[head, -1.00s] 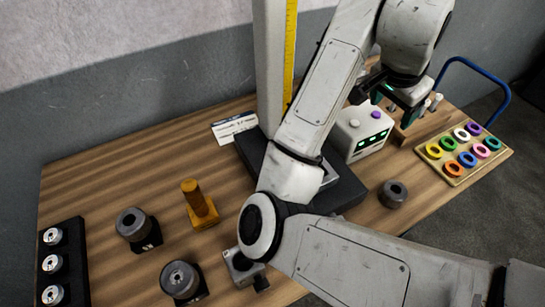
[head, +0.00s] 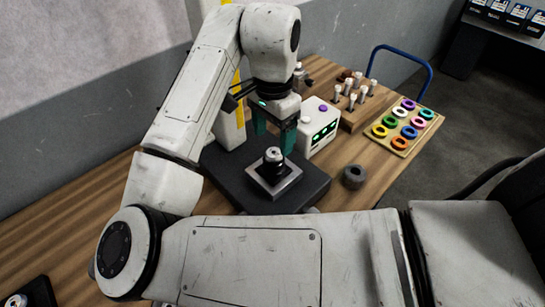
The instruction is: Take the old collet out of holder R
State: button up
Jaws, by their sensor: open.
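A black tool holder (head: 272,170) stands upright in a square metal fixture (head: 291,182) on the dark base block. A small light metal piece, which looks like a collet (head: 272,154), shows at its top. No letter is readable, so I cannot tell whether this is holder R. My gripper (head: 274,145) has teal fingers spread apart, with nothing seen between them. It points down above and slightly behind the holder in this view; contact is not visible.
A dark ring-shaped nut (head: 353,177) lies on the table right of the base block (head: 309,189). A white box with green lights (head: 318,127), a wooden peg rack (head: 364,105) and a tray of coloured rings (head: 405,125) stand behind. My arm hides much of the left table.

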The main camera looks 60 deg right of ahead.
aim_at(274, 152)
jog(key=shift+d+f+p, duration=0.2)
jog(key=shift+f+p, duration=0.4)
jog(key=shift+f, duration=2.05)
jog(key=shift+c, duration=0.5)
jog(key=c, duration=1.1)
jog(key=shift+r, duration=0.1)
jog(key=shift+c, duration=0.2)
